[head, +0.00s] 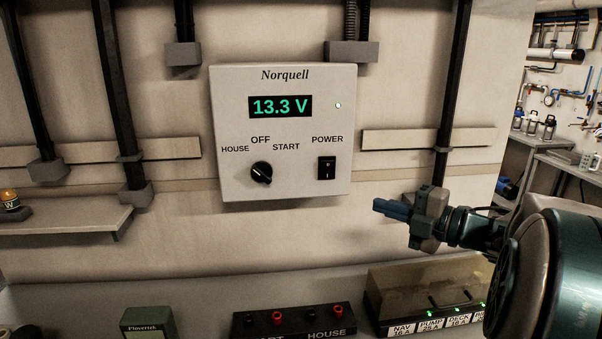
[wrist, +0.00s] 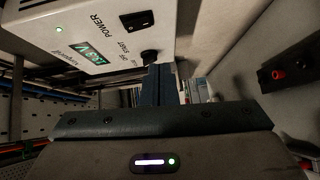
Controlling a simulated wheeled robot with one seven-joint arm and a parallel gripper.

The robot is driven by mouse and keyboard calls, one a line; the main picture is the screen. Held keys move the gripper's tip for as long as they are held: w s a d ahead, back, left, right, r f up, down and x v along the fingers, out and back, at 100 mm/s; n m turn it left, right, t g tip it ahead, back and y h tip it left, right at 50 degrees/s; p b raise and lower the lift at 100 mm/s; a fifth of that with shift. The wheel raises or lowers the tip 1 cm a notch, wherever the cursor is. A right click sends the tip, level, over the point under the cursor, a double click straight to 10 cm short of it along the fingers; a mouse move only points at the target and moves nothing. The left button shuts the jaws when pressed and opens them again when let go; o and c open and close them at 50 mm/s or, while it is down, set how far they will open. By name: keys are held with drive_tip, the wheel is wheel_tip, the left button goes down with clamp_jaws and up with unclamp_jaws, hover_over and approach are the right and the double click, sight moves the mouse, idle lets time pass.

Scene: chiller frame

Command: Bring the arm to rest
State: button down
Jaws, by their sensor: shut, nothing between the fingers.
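My gripper (head: 378,207) is shut and empty in the head view. It sits in front of the wall, below and right of the Norquell panel, apart from it. Its blue-grey fingers point left. In the wrist view the closed fingers (wrist: 158,84) reach forward, with the panel (wrist: 118,30) at the upper left. The white Norquell panel (head: 225,130) reads 13.3 V in green and has a small lit lamp. Its black rotary knob (head: 262,173) and black power switch (head: 326,168) show clearly. My arm comes in from the right edge.
Below the gripper stands a clear-covered box (head: 400,280) with labelled switches and green lights. A block with red and black terminals (head: 293,322) and a green Plovertek device (head: 148,323) are at the bottom. A shelf (head: 65,218) is at left. Wall in front is bare beneath the panel.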

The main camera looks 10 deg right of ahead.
drive_tip(key=w+d+r+m+t+h, duration=0.1)
drive_tip(key=w+m+t+h, duration=0.35)
drive_tip(key=m+h, duration=0.25)
drive_tip(key=s+f+m+g+h, duration=0.65)
drive_tip(key=f+m+h, duration=0.2)
drive_tip(key=m, duration=0.65)
drive_tip(key=s+a+f+m+g+y, duration=0.1)
drive_tip(key=s+a+f+g, duration=0.3)
drive_tip(key=s, duration=0.4)
drive_tip(key=s+a+f+m+g+y, duration=0.2)
drive_tip(key=s+a+f, duration=0.3)
drive_tip(key=s, duration=0.3)
drive_tip(key=shift+s+a+f+m+g, duration=0.3)
drive_tip(key=shift+f+m+g, duration=0.3)
drive_tip(key=shift+g, duration=0.3)
